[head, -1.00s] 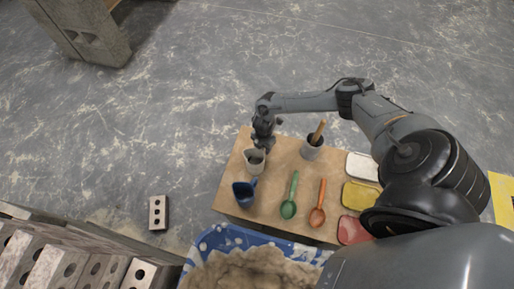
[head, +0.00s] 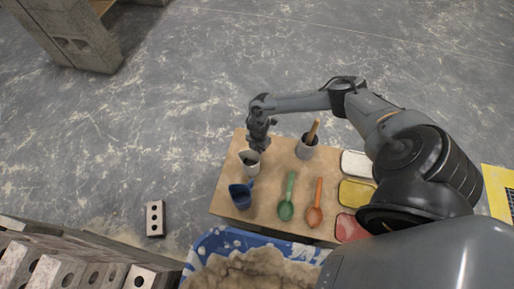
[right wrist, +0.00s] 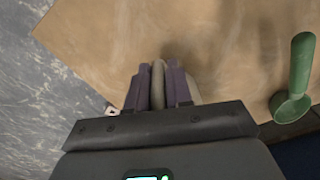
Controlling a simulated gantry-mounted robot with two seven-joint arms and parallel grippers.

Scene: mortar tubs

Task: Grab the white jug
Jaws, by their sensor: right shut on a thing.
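The white jug (head: 249,163) is at the left side of the wooden board, just behind the blue jug. My right gripper (head: 259,146) is at its far side and shut on it. In the right wrist view, the purple fingers (right wrist: 158,84) close on both sides of a narrow pale part of the jug, which looks like its handle. The jug's pale body (right wrist: 191,91) shows only at the edge beyond the fingers. I cannot tell whether the jug's base touches the board. My left gripper is not in view.
The board (head: 232,170) also bears a blue jug (head: 241,195), a green scoop (head: 286,207), an orange scoop (head: 314,214), a grey pot (head: 306,150) with a wooden handle in it, and coloured tubs (head: 355,193). A blue mortar tub (head: 213,241) stands in front.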

